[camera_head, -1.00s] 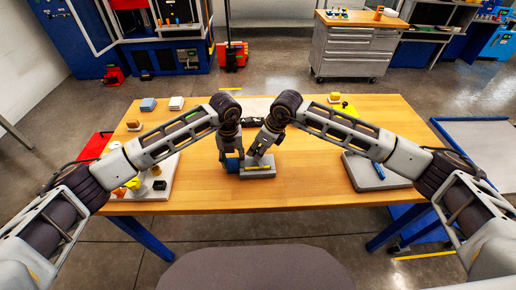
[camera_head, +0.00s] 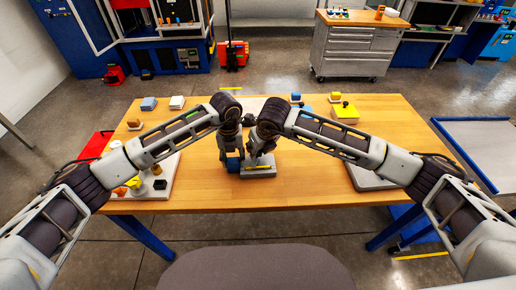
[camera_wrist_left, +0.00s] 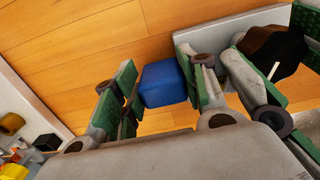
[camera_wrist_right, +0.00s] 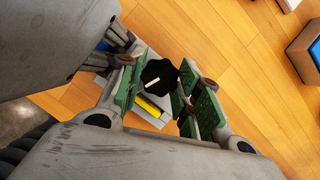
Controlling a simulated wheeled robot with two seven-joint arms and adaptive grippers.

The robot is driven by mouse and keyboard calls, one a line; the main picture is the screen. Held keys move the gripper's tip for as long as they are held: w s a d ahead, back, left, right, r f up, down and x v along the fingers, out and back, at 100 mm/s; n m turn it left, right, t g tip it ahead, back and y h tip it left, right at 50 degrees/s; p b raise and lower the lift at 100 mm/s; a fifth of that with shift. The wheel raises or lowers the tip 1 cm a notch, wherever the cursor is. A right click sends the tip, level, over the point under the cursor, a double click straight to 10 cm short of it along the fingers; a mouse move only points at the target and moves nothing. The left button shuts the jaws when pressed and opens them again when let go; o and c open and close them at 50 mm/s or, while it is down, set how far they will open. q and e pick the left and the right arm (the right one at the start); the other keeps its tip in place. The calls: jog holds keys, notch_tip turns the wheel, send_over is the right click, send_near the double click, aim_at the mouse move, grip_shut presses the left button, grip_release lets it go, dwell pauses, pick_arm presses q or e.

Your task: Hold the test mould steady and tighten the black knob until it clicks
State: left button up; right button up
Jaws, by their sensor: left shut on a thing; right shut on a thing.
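My left gripper (camera_head: 231,153) is shut on a blue block, probably the test mould, at the table's middle. In the left wrist view the blue block (camera_wrist_left: 165,84) sits between the green finger pads. My right gripper (camera_head: 256,157) is shut on the black knob. In the right wrist view the lobed knob (camera_wrist_right: 160,74), with a white mark on its top, sits between the green pads. The knob is over a grey base (camera_head: 262,172) with a yellow strip (camera_wrist_right: 150,106). The block stands beside this base. Whether they touch is hidden.
A pale board (camera_head: 160,188) with small coloured parts lies on the left of the table. A grey slab (camera_head: 368,176) lies on the right. A yellow box (camera_head: 345,114) with a black knob stands at the back. The front middle of the wooden table (camera_head: 270,198) is clear.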

jog(key=shift+m, duration=0.6)
jog(key=shift+m+h, duration=0.3)
jog(key=o, duration=1)
jog(key=shift+o, duration=0.2)
jog(key=shift+r, duration=0.15)
jog(key=a+v, duration=0.1)
jog(key=v, duration=0.6)
jog(key=shift+s+d+r, duration=0.2)
jog(key=shift+d+r, duration=0.1)
jog(key=shift+d, duration=0.25)
